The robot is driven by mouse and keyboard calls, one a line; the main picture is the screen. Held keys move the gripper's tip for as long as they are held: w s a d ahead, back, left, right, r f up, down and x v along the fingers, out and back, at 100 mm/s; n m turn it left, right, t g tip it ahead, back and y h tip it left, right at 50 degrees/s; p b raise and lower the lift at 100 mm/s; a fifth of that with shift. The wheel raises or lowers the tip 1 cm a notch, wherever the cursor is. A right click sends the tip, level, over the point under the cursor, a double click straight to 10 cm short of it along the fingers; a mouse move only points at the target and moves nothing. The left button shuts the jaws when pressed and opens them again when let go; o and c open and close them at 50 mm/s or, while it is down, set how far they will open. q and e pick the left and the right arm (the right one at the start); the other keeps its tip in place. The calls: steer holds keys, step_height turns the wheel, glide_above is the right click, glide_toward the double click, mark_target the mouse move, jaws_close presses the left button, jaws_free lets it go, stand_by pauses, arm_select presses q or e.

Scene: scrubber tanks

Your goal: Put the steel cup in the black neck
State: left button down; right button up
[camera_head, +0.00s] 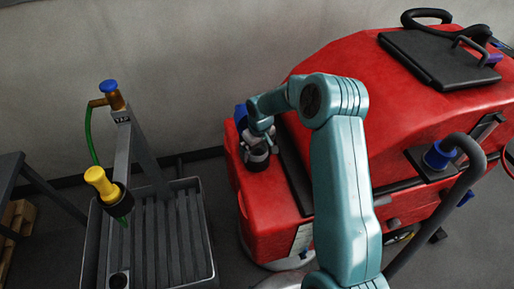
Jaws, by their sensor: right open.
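The black neck (257,164) stands on the left end of the red scrubber tank. A small grey steel-looking piece, which looks like the steel cup (256,154), shows at the neck's mouth. I cannot tell how deep it sits. My right gripper (257,138) is at the end of the teal arm, just above the neck and the cup. It is open, but its fingertips are small and partly hidden, so contact with the cup is unclear. My left gripper is out of view.
A blue part (241,116) stands just behind the neck. The red scrubber (385,115) has a black lid (440,58) and a grey hose (455,205) at right. A grey slatted sink (203,228) with a yellow nozzle (100,182) and brass tap (113,97) stands at left.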

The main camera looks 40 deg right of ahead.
steer(key=shift+r+p, duration=0.3)
steer(key=shift+p, duration=0.05)
step_height(320, 180, up, 12)
steer(key=s+b, duration=0.1)
steer(key=shift+s, duration=0.2)
steer(key=shift+a+f, duration=0.1)
steer(key=shift+f, duration=0.05)
stand_by(0.3)
